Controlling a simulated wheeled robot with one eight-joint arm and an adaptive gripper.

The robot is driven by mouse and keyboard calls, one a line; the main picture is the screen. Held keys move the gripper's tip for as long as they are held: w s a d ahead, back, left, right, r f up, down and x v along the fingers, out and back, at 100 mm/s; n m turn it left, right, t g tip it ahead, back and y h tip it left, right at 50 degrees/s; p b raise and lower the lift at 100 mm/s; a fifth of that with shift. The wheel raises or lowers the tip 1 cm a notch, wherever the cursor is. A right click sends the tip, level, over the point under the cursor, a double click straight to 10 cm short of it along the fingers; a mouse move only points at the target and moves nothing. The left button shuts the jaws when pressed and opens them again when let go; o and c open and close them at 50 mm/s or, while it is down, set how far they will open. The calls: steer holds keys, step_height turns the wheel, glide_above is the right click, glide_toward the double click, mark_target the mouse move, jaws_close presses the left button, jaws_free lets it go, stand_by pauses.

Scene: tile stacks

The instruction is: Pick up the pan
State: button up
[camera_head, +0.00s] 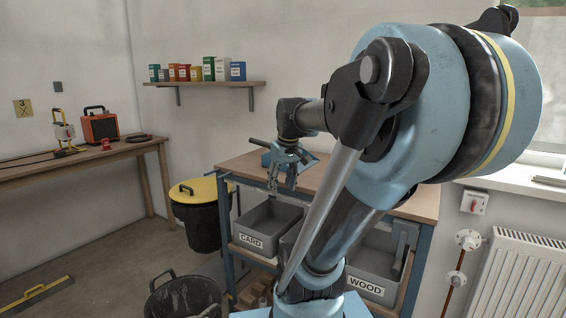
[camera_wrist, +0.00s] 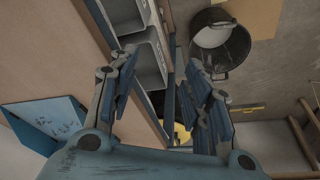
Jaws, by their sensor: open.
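A blue, shallow, pan-like thing (camera_wrist: 48,118) with dark marks on it lies on the wooden bench top at the left of the wrist view; I take it to be the pan. It is cut off by my gripper's body, and its handle cannot be made out. In the head view a small blue patch (camera_head: 266,160) shows on the bench behind my gripper, perhaps the same thing. My gripper (camera_wrist: 160,62) is open and empty, with its fingers spread. In the head view my gripper (camera_head: 286,186) hangs at the bench's front left edge, pointing down. The pan lies to the left of the fingers, not between them.
The bench top (camera_head: 238,165) has grey bins labelled CARD (camera_head: 275,213) and WOOD (camera_head: 365,268) beneath it. A black bin with a yellow lid (camera_head: 193,188) and a black bucket (camera_head: 180,298) stand on the floor. A wall shelf (camera_head: 205,84) is behind.

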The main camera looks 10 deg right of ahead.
steer(key=w+d+r+n, duration=0.1)
steer(key=w+r+n, duration=0.2)
steer(key=w+r, duration=1.05)
steer(key=n+t+y, duration=0.1)
steer(key=n+t, duration=0.1)
steer(key=n, duration=0.1)
glide_toward(267, 145)
steer(key=x, duration=0.3)
steer(key=w+x, duration=0.1)
steer(key=x, duration=0.1)
steer(key=shift+w+d+f, duration=0.15)
steer(key=shift+w, duration=0.1)
steer(key=shift+x, duration=2.75)
steer(key=shift+c, duration=0.4)
jaws_close()
